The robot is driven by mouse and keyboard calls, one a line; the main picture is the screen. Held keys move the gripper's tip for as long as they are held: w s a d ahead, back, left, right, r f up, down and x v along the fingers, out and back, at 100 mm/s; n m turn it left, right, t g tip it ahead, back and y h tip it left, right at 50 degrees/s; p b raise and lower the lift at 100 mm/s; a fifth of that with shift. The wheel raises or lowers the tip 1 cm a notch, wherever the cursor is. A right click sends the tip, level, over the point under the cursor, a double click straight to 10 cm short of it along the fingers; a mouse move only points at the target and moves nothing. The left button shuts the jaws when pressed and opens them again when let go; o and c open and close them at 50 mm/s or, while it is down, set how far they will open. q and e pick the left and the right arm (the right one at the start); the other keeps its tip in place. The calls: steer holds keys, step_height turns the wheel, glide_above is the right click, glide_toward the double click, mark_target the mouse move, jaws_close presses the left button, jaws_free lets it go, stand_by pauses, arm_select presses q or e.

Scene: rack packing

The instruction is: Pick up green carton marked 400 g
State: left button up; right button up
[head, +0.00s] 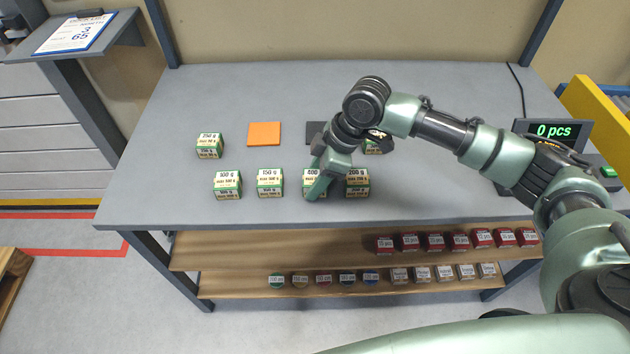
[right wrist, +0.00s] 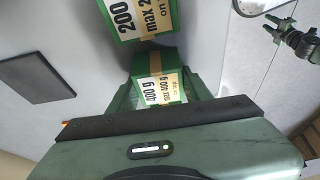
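The green carton marked 400 g (head: 308,190) stands in the front row on the table, between the 150 g carton (head: 269,183) and the 200 g carton (head: 357,183). My right gripper (head: 319,183) is down at it and covers part of it in the head view. In the right wrist view the 400 g carton (right wrist: 158,88) lies between the fingers of the right gripper (right wrist: 160,97); whether they press on it I cannot tell. The 200 g carton (right wrist: 132,18) is just beyond.
Other green cartons stand at left (head: 227,184), back left (head: 209,146) and behind my wrist (head: 374,147). An orange square (head: 264,134) and a dark square (head: 315,130) lie behind the row. A scale display (head: 553,130) is at right.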

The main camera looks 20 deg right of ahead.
steer(key=shift+r, duration=0.1)
jaws_close()
